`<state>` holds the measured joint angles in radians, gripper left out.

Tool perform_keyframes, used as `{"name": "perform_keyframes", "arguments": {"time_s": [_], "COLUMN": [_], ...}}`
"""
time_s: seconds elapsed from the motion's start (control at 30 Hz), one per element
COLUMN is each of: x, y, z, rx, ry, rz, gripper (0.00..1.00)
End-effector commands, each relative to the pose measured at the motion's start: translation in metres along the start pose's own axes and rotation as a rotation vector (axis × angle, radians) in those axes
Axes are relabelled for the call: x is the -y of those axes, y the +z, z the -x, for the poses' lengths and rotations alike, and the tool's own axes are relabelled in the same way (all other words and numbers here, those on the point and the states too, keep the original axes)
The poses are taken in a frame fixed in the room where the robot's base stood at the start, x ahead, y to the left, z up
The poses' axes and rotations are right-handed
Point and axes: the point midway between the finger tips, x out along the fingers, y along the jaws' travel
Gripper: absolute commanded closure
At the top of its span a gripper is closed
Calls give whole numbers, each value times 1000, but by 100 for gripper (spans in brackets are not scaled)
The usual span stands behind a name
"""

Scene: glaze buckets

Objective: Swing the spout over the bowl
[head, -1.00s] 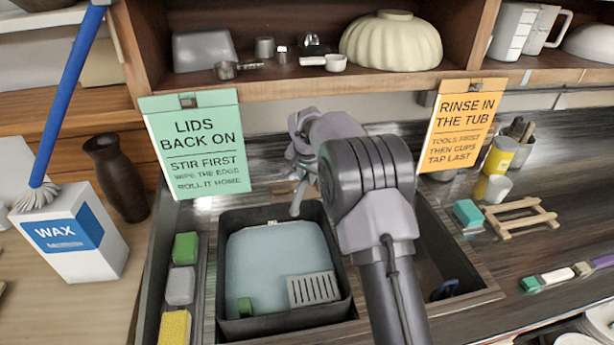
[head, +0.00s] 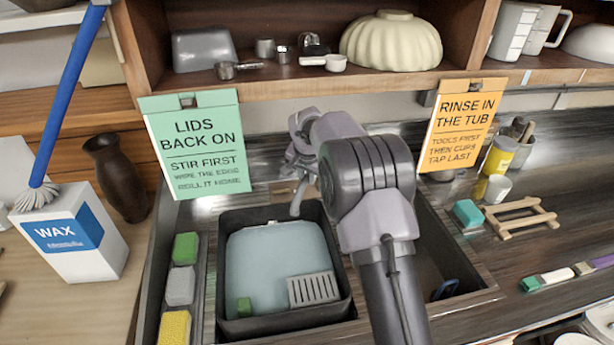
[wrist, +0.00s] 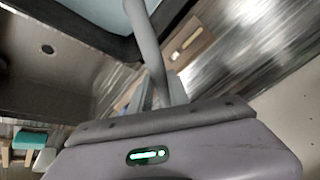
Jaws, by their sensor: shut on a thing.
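The grey spout (head: 298,196) hangs down behind my arm in the head view, its lower end at the back rim of the black tub. It also shows as a grey pipe (wrist: 150,50) in the wrist view. My gripper (wrist: 164,92) is shut on the spout; the head view mostly hides its fingers. The right bowl's drain (wrist: 47,49) shows in the wrist view.
A green sign (head: 197,145) and an orange sign (head: 462,125) hang from the shelf on either side of my arm. Sponges (head: 181,285) line the sink's left edge. A wooden rack (head: 520,217) stands on the right counter. A slotted grey plate (head: 314,289) lies in the tub.

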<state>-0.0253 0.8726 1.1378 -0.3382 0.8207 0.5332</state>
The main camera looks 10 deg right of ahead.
Motion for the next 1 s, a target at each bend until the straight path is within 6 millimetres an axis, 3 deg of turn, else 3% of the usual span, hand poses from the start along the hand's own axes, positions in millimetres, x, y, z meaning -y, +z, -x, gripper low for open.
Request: {"name": "perform_keyframes", "arguments": {"time_s": [0.27, 0.53, 1.0], "x": [-12, -42, -92], "y": [-2, -12, -46], "z": [3, 6, 6], "rx": [16, 58, 143], "ry": [-31, -113, -277], "rz": [73, 265, 660], "gripper": [100, 100, 100]}}
